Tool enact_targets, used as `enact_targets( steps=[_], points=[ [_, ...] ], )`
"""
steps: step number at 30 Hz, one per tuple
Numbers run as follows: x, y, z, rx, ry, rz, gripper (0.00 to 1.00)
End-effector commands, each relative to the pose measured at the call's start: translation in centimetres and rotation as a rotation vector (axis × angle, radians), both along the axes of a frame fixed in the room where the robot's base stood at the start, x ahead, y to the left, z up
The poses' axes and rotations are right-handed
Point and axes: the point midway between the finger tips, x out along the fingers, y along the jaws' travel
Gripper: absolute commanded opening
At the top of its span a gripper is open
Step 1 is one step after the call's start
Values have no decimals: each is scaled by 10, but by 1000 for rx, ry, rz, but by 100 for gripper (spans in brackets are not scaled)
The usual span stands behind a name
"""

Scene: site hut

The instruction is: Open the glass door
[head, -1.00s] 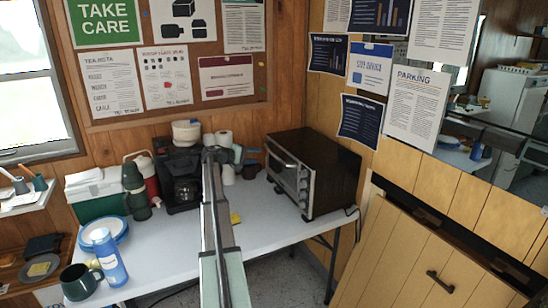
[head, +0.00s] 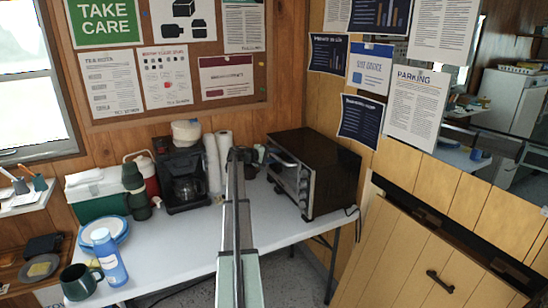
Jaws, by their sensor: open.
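The black toaster oven (head: 325,165) stands at the right end of the white table, and its glass door (head: 284,172) faces left and toward me. The door looks shut, with a bar handle (head: 285,158) near its top edge and knobs to its right. My gripper (head: 246,155) is open at the far end of my arm, left of the oven's front and apart from the handle as far as I can see. Its fingers are small and partly hidden by my own arm.
A coffee maker (head: 184,178), paper rolls (head: 218,160), green flask (head: 135,190) and cooler (head: 97,194) stand left of my arm. A blue bottle (head: 109,258) and mug (head: 80,281) are at the front left. The table between my arm and the oven is clear.

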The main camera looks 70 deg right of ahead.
Motion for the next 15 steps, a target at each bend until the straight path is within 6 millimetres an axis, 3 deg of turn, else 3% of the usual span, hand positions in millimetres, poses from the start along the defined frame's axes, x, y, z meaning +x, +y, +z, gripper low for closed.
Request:
enact_targets(
  steps=[5,15],
  points=[
    [0,0,0,0,0,0,38],
    [0,0,0,0,0,0,6]
  ],
)
